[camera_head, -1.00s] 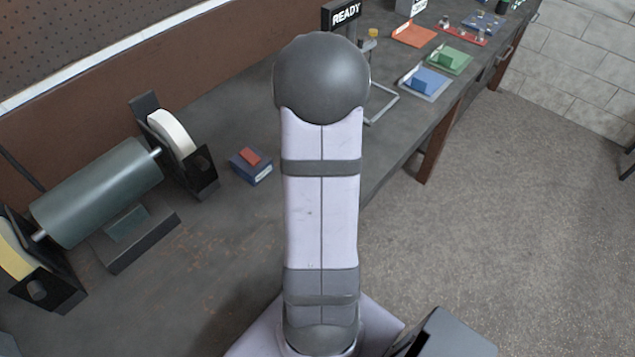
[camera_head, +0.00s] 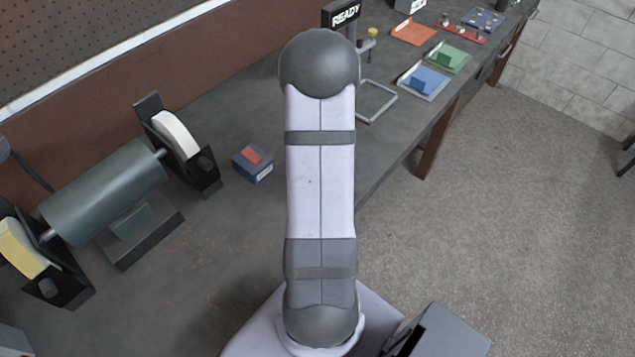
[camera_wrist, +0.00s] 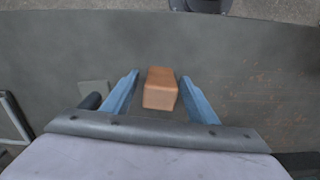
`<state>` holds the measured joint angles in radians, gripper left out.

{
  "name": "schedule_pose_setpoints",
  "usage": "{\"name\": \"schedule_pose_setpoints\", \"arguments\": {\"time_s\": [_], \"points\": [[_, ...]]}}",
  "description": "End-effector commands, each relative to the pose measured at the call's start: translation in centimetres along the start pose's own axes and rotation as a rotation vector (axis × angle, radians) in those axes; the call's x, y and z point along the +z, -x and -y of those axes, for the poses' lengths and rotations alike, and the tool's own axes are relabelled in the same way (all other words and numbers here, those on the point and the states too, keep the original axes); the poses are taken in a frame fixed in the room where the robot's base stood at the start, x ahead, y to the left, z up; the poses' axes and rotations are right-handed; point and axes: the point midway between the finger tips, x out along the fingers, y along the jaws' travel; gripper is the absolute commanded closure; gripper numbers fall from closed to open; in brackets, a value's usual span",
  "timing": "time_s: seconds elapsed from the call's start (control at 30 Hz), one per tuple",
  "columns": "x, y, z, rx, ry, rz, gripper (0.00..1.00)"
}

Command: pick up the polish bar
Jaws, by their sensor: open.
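An orange-brown block (camera_wrist: 160,88), which I take to be the polish bar, is on the grey bench in the wrist view. My gripper (camera_wrist: 158,82) is open, with one blue finger on each side of the block. Gaps show between the block and both fingers, and I cannot tell how far down the fingers reach.
A bench grinder (camera_head: 105,195) with wheels at both ends stands on the left. A grey square frame (camera_head: 378,103) lies right of my arm, below the READY sign (camera_head: 345,14). Blue (camera_head: 424,80), green (camera_head: 447,57) and orange (camera_head: 412,32) trays are farther right.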

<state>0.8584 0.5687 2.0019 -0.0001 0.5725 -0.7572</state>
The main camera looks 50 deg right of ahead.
Motion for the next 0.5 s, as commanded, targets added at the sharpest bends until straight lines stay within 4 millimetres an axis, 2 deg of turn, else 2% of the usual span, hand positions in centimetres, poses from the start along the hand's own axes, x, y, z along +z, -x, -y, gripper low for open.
{"name": "schedule_pose_setpoints", "arguments": {"time_s": [0.13, 0.37, 0.47, 0.5], "points": [[0.02, -0.75, 0.02, 0.000, 0.000, 0.000, 0.47], [-0.01, -0.86, -0.01, 0.001, 0.000, -0.001, 0.47], [-0.01, -0.85, -0.01, 0.001, 0.000, -0.001, 0.66], [-0.01, -0.84, -0.01, 0.001, 0.000, -0.001, 0.76]]}}
